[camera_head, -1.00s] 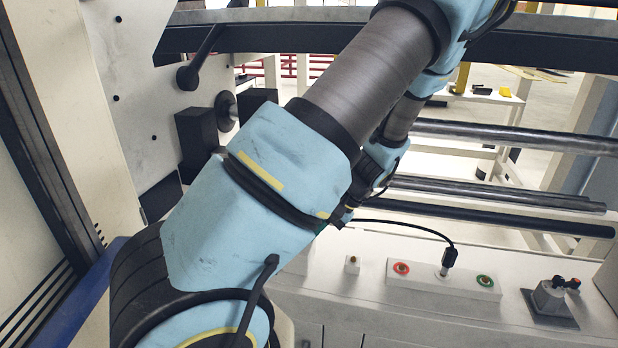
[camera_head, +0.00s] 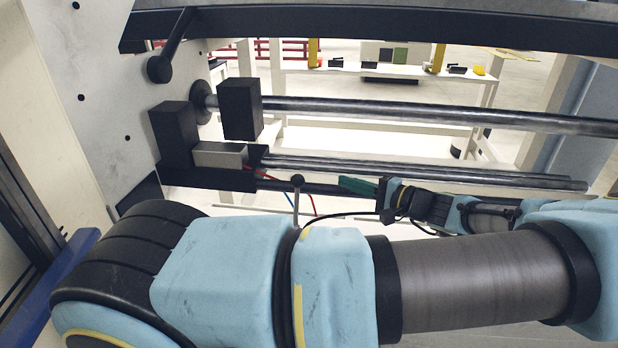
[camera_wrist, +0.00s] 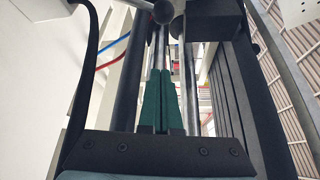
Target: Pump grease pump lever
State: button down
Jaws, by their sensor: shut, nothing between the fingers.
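The lever with a dark ball knob (camera_head: 298,180) on a thin upright rod stands near the middle of the head view, in front of the dark bar. A dark ball knob (camera_wrist: 163,12) on a light rod, which looks like the same lever, shows at the top edge of the wrist view. My gripper (camera_head: 346,184) is to the right of the knob in the head view, with its green fingers pointing left towards it and a visible gap between. In the wrist view, the green fingers (camera_wrist: 160,76) lie side by side, shut and empty. The lever's base is hidden.
Long metal rollers (camera_head: 440,112) run across the rack behind my gripper. A dark block (camera_head: 240,108) and a grey block (camera_head: 219,154) stand to the left. Red and blue hoses (camera_head: 312,203) run near the lever.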

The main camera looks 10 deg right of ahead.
aim_at(297, 204)
jog(key=shift+a, duration=0.1)
jog(key=p+x, duration=0.1)
jog(key=x, duration=0.2)
jog(key=p+x, duration=0.1)
jog(key=x, duration=0.2)
jog(key=p+x, duration=0.2)
jog(key=x, duration=0.1)
jog(key=shift+w+a+r, duration=0.25)
jog(key=shift+w+a, duration=0.05)
jog(key=s, duration=0.1)
jog(key=s+a+p, duration=0.1)
jog(key=s+p, duration=0.1)
jog(key=shift+s+a+r, duration=0.1)
jog(key=shift+s+a, duration=0.1)
jog(key=shift+a, duration=0.2)
jog(key=shift+s, duration=0.1)
jog(key=shift+s+r+n+t+b, duration=0.2)
jog(key=shift+n+t+b, duration=0.1)
jog(key=shift+b, duration=0.05)
